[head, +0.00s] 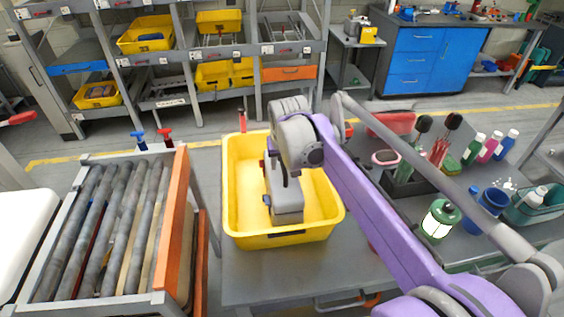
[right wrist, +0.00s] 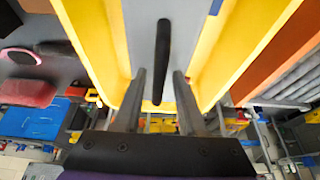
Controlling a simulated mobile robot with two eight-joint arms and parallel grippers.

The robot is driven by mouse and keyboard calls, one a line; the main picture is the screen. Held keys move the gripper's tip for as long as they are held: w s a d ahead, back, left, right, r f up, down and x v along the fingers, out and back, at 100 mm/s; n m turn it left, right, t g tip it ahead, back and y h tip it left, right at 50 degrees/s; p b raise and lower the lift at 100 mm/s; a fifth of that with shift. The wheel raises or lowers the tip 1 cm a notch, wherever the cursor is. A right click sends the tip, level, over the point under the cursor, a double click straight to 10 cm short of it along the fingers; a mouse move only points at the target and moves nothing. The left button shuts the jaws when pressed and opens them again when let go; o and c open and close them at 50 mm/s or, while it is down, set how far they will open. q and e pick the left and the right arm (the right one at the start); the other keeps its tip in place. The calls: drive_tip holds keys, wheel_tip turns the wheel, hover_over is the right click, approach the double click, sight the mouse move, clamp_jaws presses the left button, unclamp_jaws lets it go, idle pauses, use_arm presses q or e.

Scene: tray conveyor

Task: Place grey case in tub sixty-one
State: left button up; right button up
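The yellow tub (head: 241,205) stands on a grey table, with a dark label patch on its front; no number is readable. The grey case (head: 288,207) is inside the tub, below my right gripper. It also shows in the right wrist view (right wrist: 190,22), with its black handle (right wrist: 162,50) between the fingers and the tub's yellow walls on both sides. My right gripper (right wrist: 160,76) is open, its fingers apart on either side of the handle with gaps. In the head view, my right arm hides part of the case and gripper. My left gripper is not in view.
A roller conveyor (head: 108,225) with an orange side rail stands left of the tub. Bottles, a green lantern (head: 440,219), a blue mug (head: 487,207) and a dark caddy crowd the bench at right. Shelves with yellow bins (head: 146,35) stand behind, across open floor.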

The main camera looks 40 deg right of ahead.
drive_tip(key=shift+r, duration=0.1)
drive_tip(key=v, duration=1.2)
drive_tip(key=s+a+f+n, duration=0.2)
drive_tip(key=s+a+f, duration=0.2)
drive_tip(key=f, duration=0.3)
drive_tip(key=s+a+f+n+t+y, duration=0.1)
drive_tip(key=s+a+f+n, duration=0.1)
drive_tip(key=s+a+f, duration=0.3)
drive_tip(key=s+a+f+n+y+p, duration=0.1)
drive_tip(key=s+a+f, duration=0.4)
drive_tip(key=f, duration=0.6)
drive_tip(key=shift+s+a+f+n+t, duration=0.1)
drive_tip(key=shift+a+f+n+t, duration=0.1)
drive_tip(key=shift+a, duration=0.5)
drive_tip(key=shift+s+a+f+n+t, duration=0.1)
drive_tip(key=shift+a+n, duration=0.1)
drive_tip(key=shift+a, duration=0.5)
